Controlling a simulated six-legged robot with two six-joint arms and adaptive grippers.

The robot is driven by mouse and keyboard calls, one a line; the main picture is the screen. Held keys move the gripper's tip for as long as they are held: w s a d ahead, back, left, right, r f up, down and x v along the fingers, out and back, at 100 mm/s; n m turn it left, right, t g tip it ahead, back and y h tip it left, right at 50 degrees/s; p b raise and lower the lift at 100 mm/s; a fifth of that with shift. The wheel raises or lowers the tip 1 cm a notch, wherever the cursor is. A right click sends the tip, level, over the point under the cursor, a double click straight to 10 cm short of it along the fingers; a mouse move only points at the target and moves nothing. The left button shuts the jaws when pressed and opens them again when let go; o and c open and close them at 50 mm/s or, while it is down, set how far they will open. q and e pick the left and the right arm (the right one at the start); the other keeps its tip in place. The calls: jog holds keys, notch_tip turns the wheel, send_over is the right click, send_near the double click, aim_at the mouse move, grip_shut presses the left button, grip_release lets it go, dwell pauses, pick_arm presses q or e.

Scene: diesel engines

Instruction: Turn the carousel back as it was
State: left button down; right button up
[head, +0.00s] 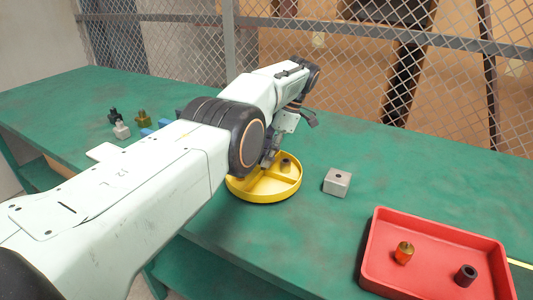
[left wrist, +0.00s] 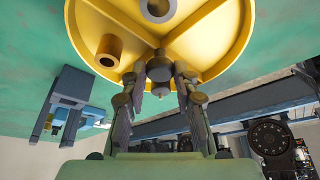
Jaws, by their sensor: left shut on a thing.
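The carousel is a round yellow tray with raised dividers (head: 262,196) on the green bench; it fills the top of the left wrist view (left wrist: 215,50). A dark hollow bushing (head: 285,164) stands in a back compartment. The left wrist view shows a brass-coloured bushing (left wrist: 108,50) and a greyish one (left wrist: 158,8) in separate compartments. My left gripper (head: 270,157) reaches down over the carousel's middle. In the left wrist view its fingers (left wrist: 158,82) are shut on the grey centre knob (left wrist: 159,68) where the dividers meet. My forearm hides part of the carousel. My right gripper is not in view.
A grey block with a hole (head: 337,182) stands right of the carousel. A red tray (head: 375,250) at front right holds an orange-brass fitting (head: 404,253) and a black bushing (head: 466,275). Small parts (head: 143,118) stand at back left. A mesh fence (head: 350,60) runs behind the bench.

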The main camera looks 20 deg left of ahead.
pick_arm(q)
jog(key=shift+s+f, duration=0.15)
jog(key=c, duration=1.1)
grip_release()
jog(key=shift+a, duration=0.1)
jog(key=shift+o, duration=0.3)
